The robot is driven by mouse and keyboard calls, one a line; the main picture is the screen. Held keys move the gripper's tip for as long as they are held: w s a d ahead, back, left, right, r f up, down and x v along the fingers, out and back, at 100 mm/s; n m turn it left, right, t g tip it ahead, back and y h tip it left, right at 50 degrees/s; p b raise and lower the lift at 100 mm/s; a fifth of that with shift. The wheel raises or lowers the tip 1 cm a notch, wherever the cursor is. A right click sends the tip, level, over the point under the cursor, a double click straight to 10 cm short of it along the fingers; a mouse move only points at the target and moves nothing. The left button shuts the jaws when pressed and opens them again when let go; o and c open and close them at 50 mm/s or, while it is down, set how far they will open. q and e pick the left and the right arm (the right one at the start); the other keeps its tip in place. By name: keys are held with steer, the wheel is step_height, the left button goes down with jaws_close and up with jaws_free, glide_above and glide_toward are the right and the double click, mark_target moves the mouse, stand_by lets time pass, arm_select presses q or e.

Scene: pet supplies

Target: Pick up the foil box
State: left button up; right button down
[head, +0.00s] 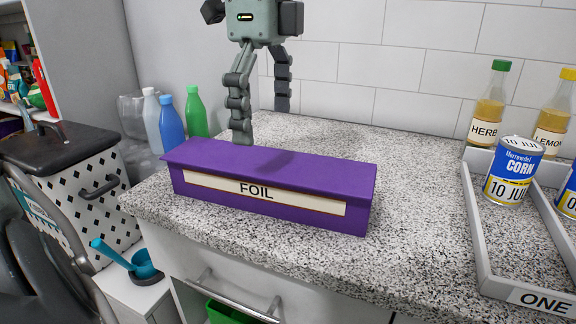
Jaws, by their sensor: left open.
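The purple foil box (271,186) lies on the speckled countertop, its long front face with the white "FOIL" label turned toward me. My left gripper (262,123) hangs from the top of the view, fingers pointing down and spread apart with nothing between them. Its nearer fingertip appears just at the box's far top edge; I cannot tell whether it touches. The other finger is farther back, over the counter by the wall. A soft shadow falls on the box's lid. My right gripper is not in view.
A grey tray (482,255) marked "ONE" stands at right with a corn can (512,172); bottles (488,108) stand behind. Blue and green bottles (195,113) stand left of the gripper. The counter between box and tray is clear. The counter's front edge runs close below the box.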

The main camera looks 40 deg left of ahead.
mark_target(264, 161)
arm_select(q)
steer(key=shift+w+f, duration=0.1)
steer(key=shift+w, duration=0.15)
steer(key=shift+f, duration=0.25)
steer(key=f, duration=0.4)
steer(key=s+f, duration=0.1)
steer(key=f, duration=0.1)
steer(key=shift+f+p, duration=0.15)
steer(key=shift+p, duration=0.2)
steer(key=shift+f, duration=0.35)
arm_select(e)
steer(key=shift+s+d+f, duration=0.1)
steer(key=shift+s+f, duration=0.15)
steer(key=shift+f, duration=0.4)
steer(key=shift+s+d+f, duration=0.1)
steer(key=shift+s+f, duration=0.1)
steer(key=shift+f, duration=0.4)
arm_select(q)
steer(key=shift+c, duration=0.2)
steer(key=c, duration=1.5)
steer(key=shift+r, duration=0.2)
